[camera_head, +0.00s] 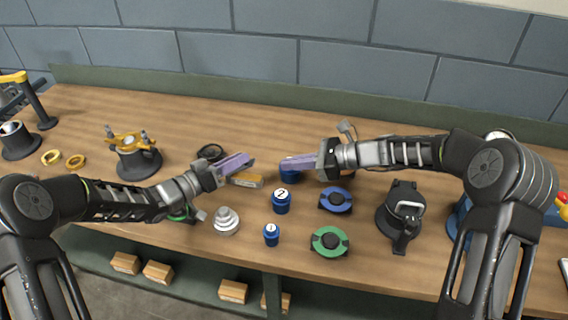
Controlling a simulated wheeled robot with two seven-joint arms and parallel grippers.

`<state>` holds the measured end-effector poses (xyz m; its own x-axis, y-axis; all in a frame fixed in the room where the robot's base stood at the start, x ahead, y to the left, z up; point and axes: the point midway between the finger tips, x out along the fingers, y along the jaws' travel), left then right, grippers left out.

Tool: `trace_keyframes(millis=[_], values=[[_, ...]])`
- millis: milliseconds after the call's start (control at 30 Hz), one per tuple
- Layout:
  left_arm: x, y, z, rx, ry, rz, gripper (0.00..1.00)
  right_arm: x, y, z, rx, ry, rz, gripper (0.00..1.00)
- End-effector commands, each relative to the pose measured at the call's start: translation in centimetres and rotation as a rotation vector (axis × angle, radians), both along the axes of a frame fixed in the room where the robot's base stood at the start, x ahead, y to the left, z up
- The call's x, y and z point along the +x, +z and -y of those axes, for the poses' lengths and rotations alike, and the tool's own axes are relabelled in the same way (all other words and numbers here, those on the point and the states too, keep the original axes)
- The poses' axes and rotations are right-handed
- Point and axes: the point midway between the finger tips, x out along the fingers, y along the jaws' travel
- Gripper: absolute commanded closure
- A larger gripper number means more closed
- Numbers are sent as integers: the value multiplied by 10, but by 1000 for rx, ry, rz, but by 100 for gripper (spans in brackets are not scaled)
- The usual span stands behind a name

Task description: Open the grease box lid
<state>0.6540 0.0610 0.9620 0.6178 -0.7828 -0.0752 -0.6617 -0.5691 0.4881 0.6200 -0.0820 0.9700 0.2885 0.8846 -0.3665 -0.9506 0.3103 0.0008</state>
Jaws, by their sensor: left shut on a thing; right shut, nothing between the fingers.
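I cannot tell for sure which item is the grease box. A blue round container (290,176) stands at mid-table, partly hidden by the fingers of my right gripper (284,164). Those fingers are shut and empty, pointing left over it. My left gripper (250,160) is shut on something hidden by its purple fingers. Its fingers point right, just above a small yellow-orange block (247,181). A black round dish or lid (210,152) lies just behind the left gripper. A black casing with a light handle (402,213) stands to the right.
Blue jars numbered 2 (282,201) and 1 (271,235), a blue ring part (335,200), a green ring part (329,241) and a stepped silver part (226,221) stand in front. A yellow-topped fixture (136,155) is at left. The back strip of the table (300,113) is free.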

Motion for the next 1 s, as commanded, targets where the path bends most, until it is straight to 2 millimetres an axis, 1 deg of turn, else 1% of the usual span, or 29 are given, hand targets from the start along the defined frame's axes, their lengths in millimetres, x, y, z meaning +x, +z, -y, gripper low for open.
trace_keyframes(millis=[300,500,633,933,1000], values=[[1,1,-1,1,3,2,100,14,-19,-47,1,5,0,100],[1,1,-1,0,3,3,100,22,-29,-70,0,3,1,100],[1,1,-1,0,3,3,100,24,-32,-77,0,2,1,100],[1,1,-1,0,3,3,100,25,-32,-78,0,2,1,100],[1,1,-1,0,3,3,100,25,-29,-79,0,2,3,100]])
